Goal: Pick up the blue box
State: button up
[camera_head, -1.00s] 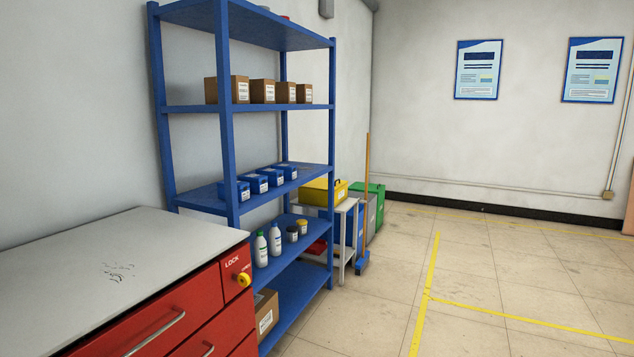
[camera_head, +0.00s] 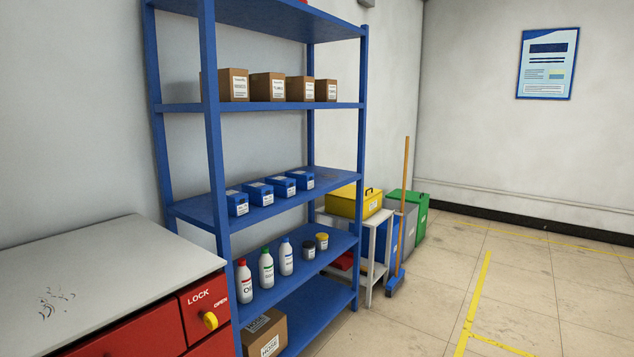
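Several small blue boxes with white labels stand in a row on a middle shelf of the blue shelving unit (camera_head: 215,150). The nearest blue box (camera_head: 237,203) is at the left of the row, close to the front left post. A second blue box (camera_head: 261,193) and a third blue box (camera_head: 284,186) follow to its right, and the last blue box (camera_head: 302,179) is at the far end. They look alike, and I cannot tell which one is meant. My gripper is not in view.
Cardboard boxes (camera_head: 267,87) stand on the shelf above, and bottles (camera_head: 266,268) on the shelf below. A red cabinet (camera_head: 140,335) with a grey top is at the left front. A broom (camera_head: 403,210) leans near a yellow box (camera_head: 354,202). The floor at right is clear.

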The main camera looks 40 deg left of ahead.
aim_at(284, 188)
jog(key=i, duration=1.75)
jog(key=u, duration=0.65)
jog(key=i, duration=0.85)
jog(key=u, duration=1.7)
jog(key=i, duration=0.8)
jog(key=u, duration=0.7)
